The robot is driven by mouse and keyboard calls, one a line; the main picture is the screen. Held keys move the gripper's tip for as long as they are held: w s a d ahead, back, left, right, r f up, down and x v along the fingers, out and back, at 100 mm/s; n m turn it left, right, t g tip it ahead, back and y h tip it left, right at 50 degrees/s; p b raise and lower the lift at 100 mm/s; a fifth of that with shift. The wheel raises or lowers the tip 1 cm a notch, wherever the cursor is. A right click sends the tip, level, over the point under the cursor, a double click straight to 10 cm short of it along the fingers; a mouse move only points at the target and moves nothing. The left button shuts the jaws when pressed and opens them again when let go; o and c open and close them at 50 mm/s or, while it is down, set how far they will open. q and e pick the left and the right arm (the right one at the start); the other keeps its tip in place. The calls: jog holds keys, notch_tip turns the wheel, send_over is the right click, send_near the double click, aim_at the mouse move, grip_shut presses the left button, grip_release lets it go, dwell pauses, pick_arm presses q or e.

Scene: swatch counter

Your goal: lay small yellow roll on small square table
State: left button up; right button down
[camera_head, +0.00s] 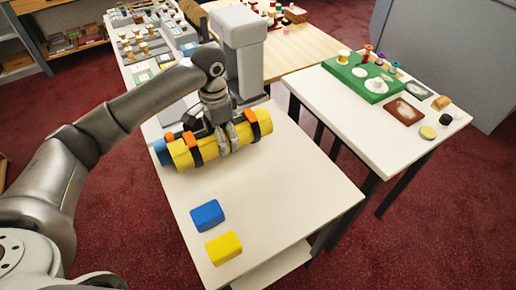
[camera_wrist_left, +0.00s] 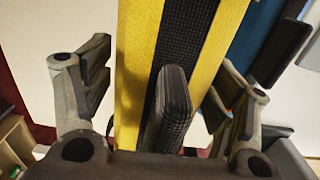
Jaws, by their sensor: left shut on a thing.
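A yellow roll (camera_head: 208,147) with dark straps and orange clips is in my left gripper (camera_head: 225,138), whose fingers close around its middle. The roll is at or just above the near white table (camera_head: 275,180); I cannot tell if it touches. In the left wrist view the yellow roll (camera_wrist_left: 136,70) with its black strap runs between the fingers (camera_wrist_left: 165,105). A blue part (camera_head: 160,152) shows at the roll's left end; whether it belongs to the roll is unclear. My right gripper is not in view. Which table is the small square one is unclear.
A blue block (camera_head: 207,215) and a yellow block (camera_head: 223,248) lie on the near table's front part. A second white table (camera_head: 360,135) at right holds a green board (camera_head: 361,80) with spools and several small items. The near table's right side is clear.

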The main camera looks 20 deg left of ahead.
pick_arm(q)
jog(key=shift+w+a+f, duration=0.1)
jog(key=shift+w+f, duration=0.05)
jog(key=shift+w, duration=0.05)
jog(key=shift+s+f, duration=0.25)
jog(key=shift+f, duration=0.2)
jog(key=f, duration=0.2)
jog(key=s+f, duration=0.1)
jog(key=f, duration=0.1)
jog(key=shift+p, duration=0.3)
notch_tip(320, 180, down, 4)
jog(key=shift+w+r, duration=0.1)
jog(key=shift+w, duration=0.05)
jog(key=o, duration=1.2)
jog(key=shift+c, duration=0.2)
notch_tip(320, 180, up, 11)
jog(key=shift+f+b, duration=0.2)
jog(key=shift+b, duration=0.25)
jog(key=shift+r, duration=0.7)
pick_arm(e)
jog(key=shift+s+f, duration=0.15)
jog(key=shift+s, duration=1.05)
